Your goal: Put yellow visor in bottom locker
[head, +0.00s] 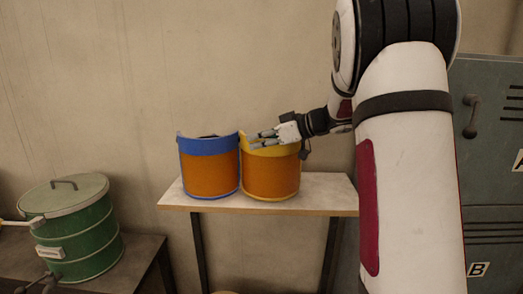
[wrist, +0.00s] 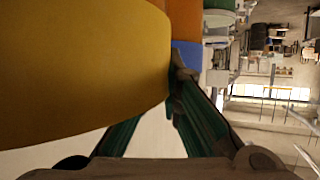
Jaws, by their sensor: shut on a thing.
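The yellow visor (head: 271,176), with a yellow top band and an orange shield, stands upright on a small pale table (head: 325,192). My gripper (head: 264,138) reaches in from the right and is shut on its upper band. In the wrist view the yellow band (wrist: 80,70) fills the upper left, in front of my gripper fingers (wrist: 172,105) and partly hiding them. The grey locker (head: 490,130) stands at the right edge. Its lower door (head: 500,235), marked B, appears closed and is partly hidden by my arm.
A blue-banded visor (head: 209,172) stands close beside the yellow one, on its left. A green lidded drum (head: 75,225) is on a darker bench (head: 140,262) at the left. A wall stands behind the table. My arm covers the gap between table and locker.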

